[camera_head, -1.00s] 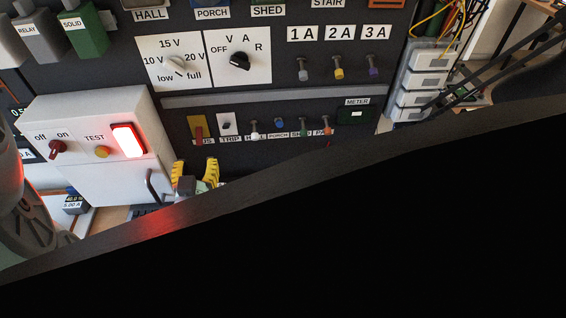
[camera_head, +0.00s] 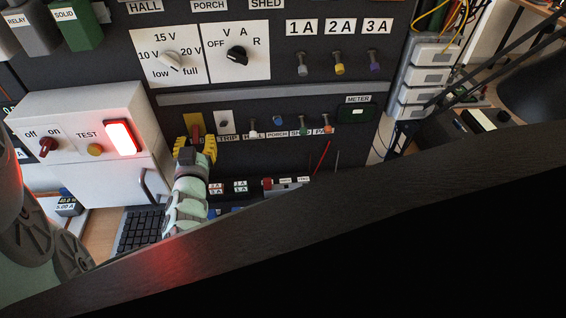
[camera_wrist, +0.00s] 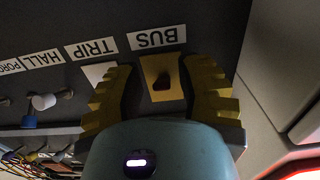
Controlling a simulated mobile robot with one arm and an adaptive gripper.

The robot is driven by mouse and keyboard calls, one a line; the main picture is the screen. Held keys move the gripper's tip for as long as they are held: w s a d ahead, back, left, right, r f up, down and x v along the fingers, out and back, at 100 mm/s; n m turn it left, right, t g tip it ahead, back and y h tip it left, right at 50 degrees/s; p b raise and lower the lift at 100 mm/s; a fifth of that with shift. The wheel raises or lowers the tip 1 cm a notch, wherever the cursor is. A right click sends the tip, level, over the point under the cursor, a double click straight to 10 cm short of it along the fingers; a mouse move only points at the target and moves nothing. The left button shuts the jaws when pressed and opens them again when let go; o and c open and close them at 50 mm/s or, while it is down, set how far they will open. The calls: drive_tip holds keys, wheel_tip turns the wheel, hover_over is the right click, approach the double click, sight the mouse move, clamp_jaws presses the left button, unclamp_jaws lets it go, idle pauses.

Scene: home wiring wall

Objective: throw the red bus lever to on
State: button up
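The red bus lever (camera_head: 197,131) sits on a yellow plate on the dark panel, left of the TRIP switch. In the wrist view the picture is upside down. There the lever (camera_wrist: 163,81) shows dark red on its yellow plate under the BUS label (camera_wrist: 157,38). My gripper (camera_head: 196,147) is open, its yellow ribbed fingers just in front of and below the lever. In the wrist view my gripper (camera_wrist: 160,75) has one finger on each side of the plate, with the lever between them, not clamped. The head view partly hides the lever's lower end and its label.
The TRIP switch (camera_head: 224,124) is close on the right, followed by several small coloured toggles. A white box (camera_head: 85,135) with an off/on knob, TEST button and lit red lamp juts out at left. A dark beam (camera_head: 300,210) blocks the lower head view.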

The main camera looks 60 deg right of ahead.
drive_tip(key=shift+a, duration=0.1)
clamp_jaws()
drive_tip(key=shift+r+p, duration=0.1)
drive_tip(key=shift+p, duration=0.25)
